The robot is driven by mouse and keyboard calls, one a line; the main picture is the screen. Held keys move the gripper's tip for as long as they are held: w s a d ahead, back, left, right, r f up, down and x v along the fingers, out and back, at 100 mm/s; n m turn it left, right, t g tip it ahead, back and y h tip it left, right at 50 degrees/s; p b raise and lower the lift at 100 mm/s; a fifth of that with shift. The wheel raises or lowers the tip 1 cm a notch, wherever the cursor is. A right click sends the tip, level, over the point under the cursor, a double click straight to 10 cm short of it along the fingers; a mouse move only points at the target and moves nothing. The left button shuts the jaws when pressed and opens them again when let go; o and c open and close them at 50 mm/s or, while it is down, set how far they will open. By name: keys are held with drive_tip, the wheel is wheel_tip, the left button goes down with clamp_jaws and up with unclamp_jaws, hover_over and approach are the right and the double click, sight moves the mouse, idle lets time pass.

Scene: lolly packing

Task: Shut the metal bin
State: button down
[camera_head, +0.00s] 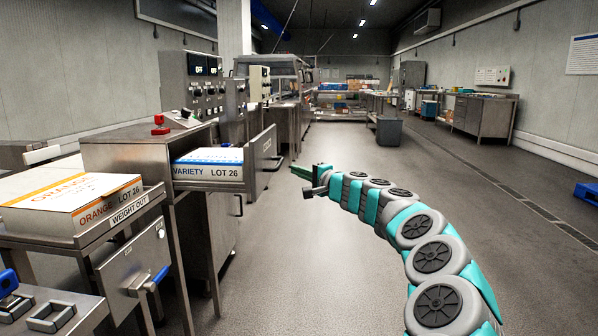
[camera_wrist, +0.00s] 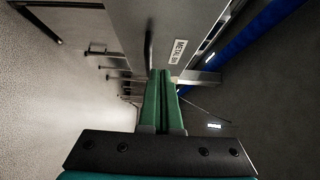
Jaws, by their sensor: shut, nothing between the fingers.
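The metal bin's front panel (camera_head: 263,152) is a grey steel plate with a bar handle. It stands out from the steel cabinet beside it, so the bin looks pulled open. In the wrist view the same panel (camera_wrist: 140,18) carries a "METAL BIN" label, seen turned on its side, and a dark handle bar. My gripper (camera_head: 297,172) has green fingers that are pressed together and empty. It is just right of the panel in the head view. In the wrist view the fingertips (camera_wrist: 161,74) point towards the panel's handle and label. I cannot tell whether they touch it.
A box marked "VARIETY LOT 26" (camera_head: 208,165) sits left of the panel. A box marked "ORANGE LOT 26" (camera_head: 75,200) rests on the weigh-out unit at the lower left. A control cabinet (camera_head: 190,80) stands behind. The floor (camera_head: 285,270) right of the cabinets is clear.

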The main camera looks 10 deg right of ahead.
sight(263, 163)
drive_tip(key=shift+w+a+p, duration=1.05)
drive_tip(key=shift+w+a, duration=2.45)
drive_tip(key=shift+w, duration=0.25)
drive_tip(key=shift+f, duration=0.1)
